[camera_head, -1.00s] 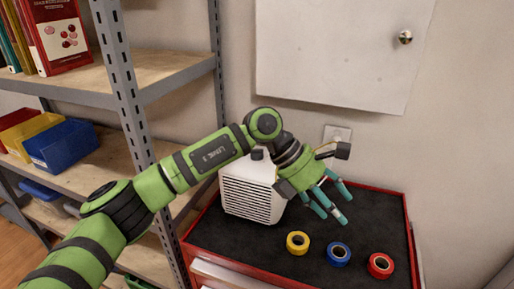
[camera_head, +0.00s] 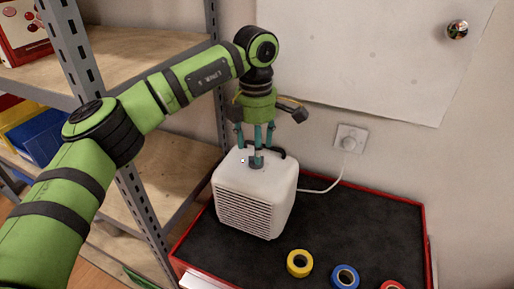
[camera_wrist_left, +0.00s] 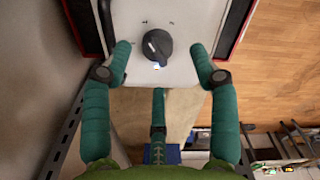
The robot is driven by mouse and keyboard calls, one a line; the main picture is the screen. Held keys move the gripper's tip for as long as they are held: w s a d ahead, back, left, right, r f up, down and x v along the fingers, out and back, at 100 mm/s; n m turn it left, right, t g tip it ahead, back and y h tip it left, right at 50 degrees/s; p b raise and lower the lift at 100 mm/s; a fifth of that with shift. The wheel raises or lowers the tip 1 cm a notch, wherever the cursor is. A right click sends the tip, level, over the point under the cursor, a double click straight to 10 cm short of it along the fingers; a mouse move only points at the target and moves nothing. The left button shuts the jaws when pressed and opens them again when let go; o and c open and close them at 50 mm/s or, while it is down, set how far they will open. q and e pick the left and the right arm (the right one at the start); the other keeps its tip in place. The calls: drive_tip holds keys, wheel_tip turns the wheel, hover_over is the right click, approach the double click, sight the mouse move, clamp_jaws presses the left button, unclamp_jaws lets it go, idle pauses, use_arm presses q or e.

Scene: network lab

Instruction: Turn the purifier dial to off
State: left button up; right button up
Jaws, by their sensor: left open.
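The white purifier (camera_head: 240,190) stands on the dark top of a red cabinet, its slatted front facing forward. Its dark round dial (camera_head: 256,163) is on the top face. In the left wrist view the black dial (camera_wrist_left: 157,46) has a small bluish-white light by its lower edge and small marks beyond it. My left gripper (camera_head: 254,152) points down just above the dial, fingers apart. In the left wrist view the gripper's (camera_wrist_left: 160,55) two side fingers flank the dial with gaps, and a third finger lies below it. My right gripper is out of view.
Yellow (camera_head: 299,263), blue (camera_head: 345,277) and red (camera_head: 391,286) tape rolls lie on the cabinet top (camera_head: 365,220). A cord runs from the purifier to a wall socket (camera_head: 350,139). A metal shelf (camera_head: 130,150) stands close on the left.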

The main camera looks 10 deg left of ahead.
use_arm(q)
wheel_tip(320, 180, down, 3)
drive_tip(key=shift+f+p, duration=0.1)
drive_tip(key=shift+p, duration=0.4)
drive_tip(key=shift+w+f, duration=0.1)
drive_tip(key=shift+f, duration=0.1)
drive_tip(key=c, duration=1.2)
drive_tip(key=shift+o, duration=0.2)
drive_tip(key=shift+f+n+b, duration=0.15)
drive_tip(key=shift+n+b, duration=0.85)
drive_tip(key=shift+n, duration=0.1)
drive_tip(key=n+b, duration=0.2)
drive_tip(key=n, duration=0.2)
drive_tip(key=shift+n+b, duration=0.3)
drive_tip(key=shift+b, duration=0.05)
drive_tip(key=n+b, duration=0.2)
drive_tip(key=n, duration=0.3)
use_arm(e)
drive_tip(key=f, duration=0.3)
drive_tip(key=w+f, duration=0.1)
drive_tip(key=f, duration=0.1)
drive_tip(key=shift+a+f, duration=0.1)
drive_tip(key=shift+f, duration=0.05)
use_arm(q)
drive_tip(key=shift+n, duration=0.4)
